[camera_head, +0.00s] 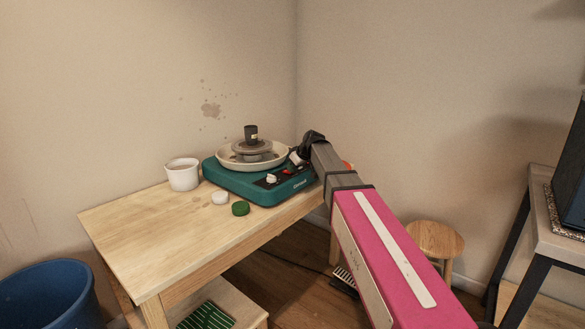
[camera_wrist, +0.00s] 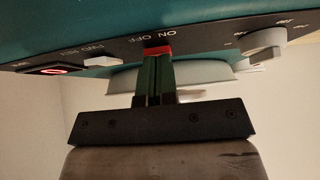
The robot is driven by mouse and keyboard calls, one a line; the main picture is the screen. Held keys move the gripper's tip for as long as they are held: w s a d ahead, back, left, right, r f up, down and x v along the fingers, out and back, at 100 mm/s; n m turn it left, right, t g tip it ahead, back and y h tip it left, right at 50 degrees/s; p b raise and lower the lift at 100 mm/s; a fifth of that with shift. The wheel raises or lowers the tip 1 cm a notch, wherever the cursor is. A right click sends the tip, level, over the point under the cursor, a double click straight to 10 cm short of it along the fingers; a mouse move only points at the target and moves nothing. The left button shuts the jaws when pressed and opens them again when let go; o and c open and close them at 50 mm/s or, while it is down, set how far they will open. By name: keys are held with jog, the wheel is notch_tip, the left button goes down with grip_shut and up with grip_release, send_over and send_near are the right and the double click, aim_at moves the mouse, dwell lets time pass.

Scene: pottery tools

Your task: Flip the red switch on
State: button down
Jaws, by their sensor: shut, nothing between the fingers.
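The teal pottery wheel (camera_head: 262,186) stands at the far right end of the wooden table. The red switch (camera_wrist: 158,49) is on its dark control panel, beside the ON label in the wrist view, where the panel appears upside down. My gripper (camera_wrist: 156,60) is shut and empty, with its green fingertips right at the red switch. They look to be touching it or very close, and they hide part of it. In the head view my gripper (camera_head: 296,158) is at the wheel's right front side, and my arm covers part of the panel.
A white knob (camera_wrist: 265,42) and a pale lever (camera_wrist: 103,61) flank the switch. A white cup (camera_head: 182,174), a white lid (camera_head: 220,197) and a green lid (camera_head: 240,208) are on the table (camera_head: 150,225). A stool (camera_head: 435,238) is at right. The table's left part is clear.

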jog(key=shift+s+f, duration=0.1)
jog(key=shift+f, duration=0.2)
jog(key=shift+r, duration=0.15)
jog(key=shift+r, duration=0.65)
jog(key=shift+r, duration=0.5)
notch_tip(320, 180, up, 3)
jog(key=shift+d+f, duration=0.15)
jog(key=s+d+r, duration=0.5)
jog(key=d+r, duration=0.1)
jog(key=shift+d+r, duration=0.2)
